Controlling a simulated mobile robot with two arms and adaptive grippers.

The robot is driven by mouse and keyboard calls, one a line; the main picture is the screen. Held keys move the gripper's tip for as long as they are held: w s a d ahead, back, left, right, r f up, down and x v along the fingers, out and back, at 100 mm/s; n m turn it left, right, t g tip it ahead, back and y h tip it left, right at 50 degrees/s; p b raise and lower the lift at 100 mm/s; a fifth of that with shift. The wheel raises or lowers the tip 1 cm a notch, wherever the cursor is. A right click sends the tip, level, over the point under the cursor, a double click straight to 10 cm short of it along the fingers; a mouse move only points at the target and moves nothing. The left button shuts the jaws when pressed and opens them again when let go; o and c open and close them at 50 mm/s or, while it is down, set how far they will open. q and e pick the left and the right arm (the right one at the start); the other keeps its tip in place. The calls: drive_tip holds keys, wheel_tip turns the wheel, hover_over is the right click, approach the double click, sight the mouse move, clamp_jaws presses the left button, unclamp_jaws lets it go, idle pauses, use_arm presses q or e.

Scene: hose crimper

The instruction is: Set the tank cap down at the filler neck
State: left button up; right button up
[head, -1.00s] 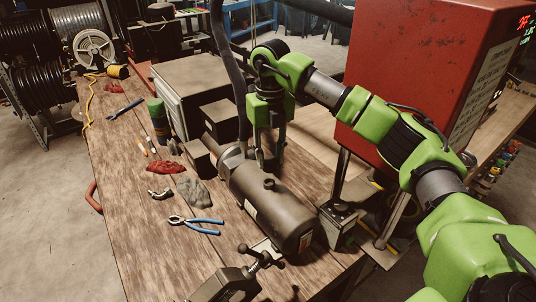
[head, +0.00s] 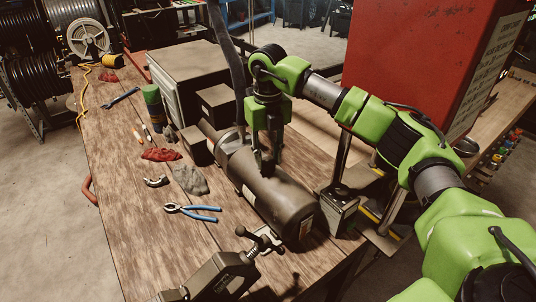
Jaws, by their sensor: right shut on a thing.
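The dark brown cylindrical tank (head: 287,203) lies on its side on the wooden workbench. My right gripper (head: 266,168) points down at the top of the tank, with its fingertips at the spot of the filler neck. It is shut on the tank cap, which is small, dark and mostly hidden between the fingers. The fingers also hide the filler neck, so I cannot tell whether cap and neck touch. My left gripper is not in view.
A vise (head: 232,272) stands at the bench's near edge. Blue-handled pliers (head: 196,212), a grey rag (head: 190,180) and a red rag (head: 161,154) lie left of the tank. A black hose (head: 227,62) hangs behind my gripper. A red cabinet (head: 425,62) stands at the right.

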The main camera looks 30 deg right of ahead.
drive_tip(key=shift+f+b, duration=0.3)
drive_tip(key=shift+f, duration=0.1)
drive_tip(key=o, duration=1)
drive_tip(key=shift+o, duration=0.2)
wheel_tip(320, 180, up, 12)
